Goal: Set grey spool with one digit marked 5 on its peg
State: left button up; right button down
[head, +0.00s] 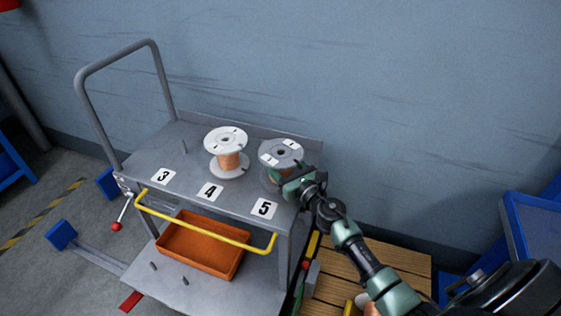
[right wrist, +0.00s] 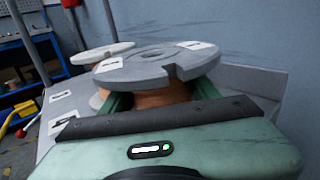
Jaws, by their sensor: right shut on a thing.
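The grey spool (head: 281,152) with white labels on its top flange is at the right end of the cart's upper shelf, behind the 5 label (head: 264,208). My right gripper (head: 283,178) is shut on it; in the right wrist view the jaws close around the copper winding (right wrist: 160,97) under the grey flange (right wrist: 155,65). The spool looks upright. Its lower flange and any peg beneath it are hidden, so I cannot tell whether it is seated or held above the shelf. My left gripper is not in view.
A white spool (head: 226,140) with copper wire stands behind the 4 label (head: 209,192), close left of the grey spool. A bare peg (head: 184,146) rises behind the 3 label (head: 163,176). A yellow rail (head: 206,233) crosses the front, above an orange bin (head: 190,255).

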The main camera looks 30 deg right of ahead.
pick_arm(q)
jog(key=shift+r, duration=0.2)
pick_arm(e)
jog(key=shift+s+f, duration=0.1)
jog(key=shift+f, duration=0.2)
jog(key=shift+c, duration=1.5)
grip_release()
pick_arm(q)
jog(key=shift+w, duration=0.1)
pick_arm(e)
jog(key=shift+s, duration=0.2)
jog(key=s, duration=0.5)
jog(key=shift+s+d, duration=0.1)
jog(key=shift+d, duration=0.1)
jog(key=shift+s+d, duration=0.1)
jog(key=shift+s, duration=0.95)
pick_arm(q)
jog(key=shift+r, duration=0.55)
